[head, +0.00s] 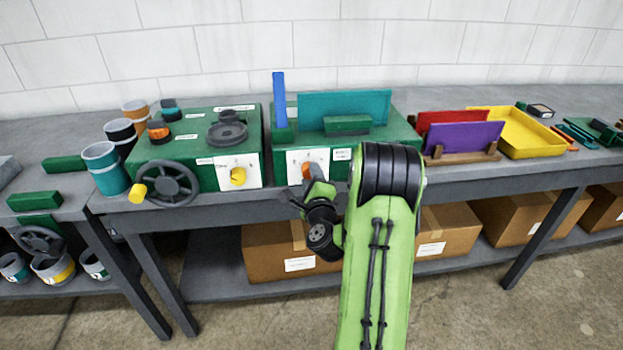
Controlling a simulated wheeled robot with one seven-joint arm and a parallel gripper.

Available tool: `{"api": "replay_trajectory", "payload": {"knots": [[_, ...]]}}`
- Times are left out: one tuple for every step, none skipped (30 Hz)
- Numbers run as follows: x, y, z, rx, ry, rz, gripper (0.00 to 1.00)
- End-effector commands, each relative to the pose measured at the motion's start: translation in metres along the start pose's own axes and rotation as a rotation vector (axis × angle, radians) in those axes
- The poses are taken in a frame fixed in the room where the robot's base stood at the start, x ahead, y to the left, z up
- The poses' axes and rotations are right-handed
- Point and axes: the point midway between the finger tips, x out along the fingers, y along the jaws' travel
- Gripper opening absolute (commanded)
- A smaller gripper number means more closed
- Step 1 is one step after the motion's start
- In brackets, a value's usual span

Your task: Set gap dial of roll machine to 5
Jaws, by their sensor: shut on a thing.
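Two green machines stand side by side on the bench; their labels are too small to read, so I cannot tell by name which is the roll machine. The left machine (185,122) has a black handwheel (170,184) and a yellow dial knob (238,176) on a white plate. The right machine (400,127) has a blue lever (279,100), an upright teal sheet (345,104) and an orange dial knob (308,170) on a white plate. My gripper (312,180) is at this plate, shut on the orange knob and partly covering it. The dial's numbers and setting are unreadable.
Cups (101,163) stand left of the machines. A red sheet (455,118) and a purple sheet (462,137) stand in a wooden rack, beside a yellow tray (518,133). Cardboard boxes (278,262) sit on the lower shelf. My arm hides part of the bench front.

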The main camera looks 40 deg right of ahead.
Motion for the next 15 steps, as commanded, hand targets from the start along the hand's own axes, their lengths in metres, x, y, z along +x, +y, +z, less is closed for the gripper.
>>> {"api": "replay_trajectory", "payload": {"knots": [[-0.0003, 0.0007, -0.0019, 0.028, 0.004, 0.001, 0.11], [-0.0004, 0.0008, -0.002, 0.044, 0.003, 0.002, 0.11], [-0.0004, 0.0009, -0.002, 0.065, 0.003, 0.002, 0.11], [-0.0004, 0.001, -0.0019, 0.081, 0.003, 0.002, 0.11], [-0.0004, 0.0011, -0.0018, 0.094, 0.002, 0.002, 0.11], [-0.0004, 0.0013, -0.0018, 0.11, 0.002, 0.002, 0.11], [-0.0004, 0.0014, -0.0018, 0.12, 0.002, 0.003, 0.11], [-0.0004, 0.0016, -0.0018, 0.13, 0.002, 0.003, 0.11], [-0.0004, 0.0017, -0.0017, 0.143, 0.001, 0.003, 0.11], [-0.0004, 0.0017, -0.0017, 0.151, 0.001, 0.003, 0.11], [-0.0004, 0.0018, -0.0016, 0.157, 0.001, 0.003, 0.11], [-0.0004, 0.0018, -0.0016, 0.164, 0.0, 0.003, 0.11], [-0.0004, 0.0019, -0.0016, 0.168, 0.0, 0.004, 0.11], [-0.0004, 0.002, -0.0016, 0.172, 0.0, 0.004, 0.11], [-0.0005, 0.002, -0.0016, 0.176, 0.0, 0.004, 0.11]]}}
